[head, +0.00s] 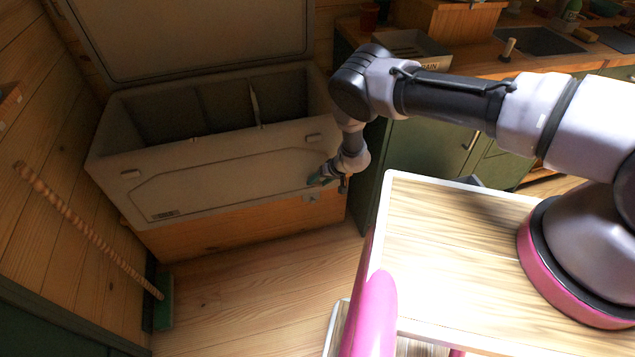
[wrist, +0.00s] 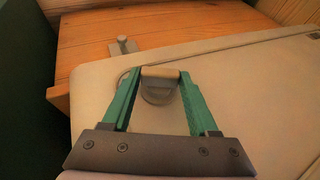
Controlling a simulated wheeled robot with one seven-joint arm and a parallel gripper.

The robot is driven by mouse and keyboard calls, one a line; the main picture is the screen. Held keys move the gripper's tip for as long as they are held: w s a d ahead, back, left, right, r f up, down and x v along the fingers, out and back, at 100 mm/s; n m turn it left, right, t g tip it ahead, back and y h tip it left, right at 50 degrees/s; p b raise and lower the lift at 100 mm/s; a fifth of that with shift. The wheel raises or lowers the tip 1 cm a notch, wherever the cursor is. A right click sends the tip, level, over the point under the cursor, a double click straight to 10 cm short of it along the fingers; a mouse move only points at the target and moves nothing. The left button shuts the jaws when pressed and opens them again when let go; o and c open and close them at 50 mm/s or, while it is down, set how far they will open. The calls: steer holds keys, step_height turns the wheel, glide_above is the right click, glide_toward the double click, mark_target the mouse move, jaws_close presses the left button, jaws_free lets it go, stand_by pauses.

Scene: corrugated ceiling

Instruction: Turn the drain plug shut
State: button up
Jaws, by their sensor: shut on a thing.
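The drain plug (wrist: 158,92) is a round grey piece with a pale beige bar across its top, set in the front face of the pale chest (head: 225,183). In the wrist view, the green fingers of my gripper (wrist: 163,73) are shut on the two ends of that bar. In the head view, my gripper (head: 322,178) is at the lower right of the chest front, and the plug is hidden there behind my gripper and arm. I cannot tell how far the plug is turned.
The chest lid (head: 190,35) stands open. The chest rests on a wooden base (head: 240,225) with a small grey fitting (wrist: 124,46) near the plug. A green cabinet (head: 425,158) stands close on the right. A broom (head: 90,232) leans at the left. The floor (head: 260,285) in front is clear.

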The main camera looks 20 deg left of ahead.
steer(key=y, duration=0.1)
steer(key=g+y, duration=0.1)
steer(key=m+y, duration=0.1)
steer(key=shift+w+d+f, duration=0.2)
steer(key=shift+w+d, duration=0.1)
steer(key=shift+d, duration=0.05)
steer(key=shift+f+m+g+y, duration=0.2)
steer(key=shift+g+y, duration=0.3)
steer(key=shift+y, duration=0.5)
steer(key=shift+f+m+g+y, duration=0.1)
steer(key=shift+m+g+y, duration=0.3)
steer(key=shift+y, duration=0.6)
steer(key=o, duration=1.4)
steer(key=shift+d, duration=0.15)
steer(key=v, duration=1)
steer(key=shift+w+d, duration=0.1)
steer(key=shift+d, duration=0.2)
